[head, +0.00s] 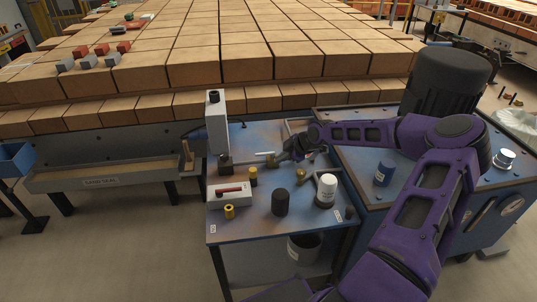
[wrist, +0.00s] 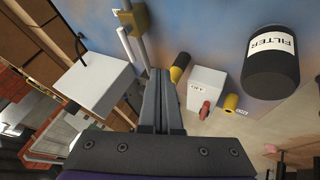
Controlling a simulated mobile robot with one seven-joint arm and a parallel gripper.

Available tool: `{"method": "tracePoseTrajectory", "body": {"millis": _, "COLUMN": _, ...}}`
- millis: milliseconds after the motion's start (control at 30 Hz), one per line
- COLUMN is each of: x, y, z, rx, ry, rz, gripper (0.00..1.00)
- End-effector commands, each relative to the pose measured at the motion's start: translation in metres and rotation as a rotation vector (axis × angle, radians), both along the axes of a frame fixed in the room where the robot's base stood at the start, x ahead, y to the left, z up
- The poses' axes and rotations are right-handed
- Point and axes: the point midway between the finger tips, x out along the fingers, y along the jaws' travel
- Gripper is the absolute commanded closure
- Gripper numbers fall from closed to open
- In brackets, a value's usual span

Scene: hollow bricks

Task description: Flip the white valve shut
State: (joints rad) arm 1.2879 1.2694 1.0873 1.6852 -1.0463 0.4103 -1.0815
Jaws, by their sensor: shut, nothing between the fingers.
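The white valve shows in the head view as a thin white lever (head: 264,153) on the blue bench, just left of my gripper (head: 279,157). In the wrist view a white lever (wrist: 124,43) lies beside a brass-coloured body (wrist: 135,20) and a pale pipe, at the upper left, beyond my fingertips. My gripper (wrist: 157,72) has its fingers together with nothing between them. The fingers appear apart from the lever, though the exact gap cannot be told. Part of the valve's fitting is hidden by my gripper in the head view.
A tall grey-white column (head: 214,125) stands left of the valve. A white box with a red handle (head: 229,193), a black cylinder (head: 280,203) and a white-and-black canister (head: 326,190) stand toward the front. Brick stacks (head: 200,60) fill the back. Bare bench shows around front center.

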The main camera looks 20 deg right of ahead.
Motion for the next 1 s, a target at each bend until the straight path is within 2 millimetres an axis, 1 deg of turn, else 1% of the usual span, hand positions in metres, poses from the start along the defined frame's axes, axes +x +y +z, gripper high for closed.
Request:
{"method": "tracePoseTrajectory", "body": {"millis": 233, "x": 0.002, "y": 0.002, "z": 0.005, "rx": -0.002, "ry": -0.021, "rz": 0.014, "gripper": 1.0}}
{"method": "tracePoseTrajectory", "body": {"millis": 467, "x": 0.002, "y": 0.002, "z": 0.005, "rx": -0.002, "ry": -0.02, "rz": 0.012, "gripper": 1.0}}
{"method": "tracePoseTrajectory", "body": {"millis": 567, "x": 0.005, "y": 0.004, "z": 0.001, "rx": -0.001, "ry": -0.02, "rz": 0.012, "gripper": 1.0}}
{"method": "tracePoseTrajectory", "body": {"millis": 667, "x": 0.012, "y": 0.007, "z": -0.008, "rx": -0.001, "ry": -0.02, "rz": 0.014, "gripper": 1.0}}
{"method": "tracePoseTrajectory", "body": {"millis": 767, "x": 0.022, "y": 0.012, "z": -0.023, "rx": 0.0, "ry": -0.02, "rz": 0.015, "gripper": 1.0}}
{"method": "tracePoseTrajectory", "body": {"millis": 1000, "x": 0.053, "y": 0.026, "z": -0.064, "rx": 0.002, "ry": -0.019, "rz": 0.012, "gripper": 1.0}}
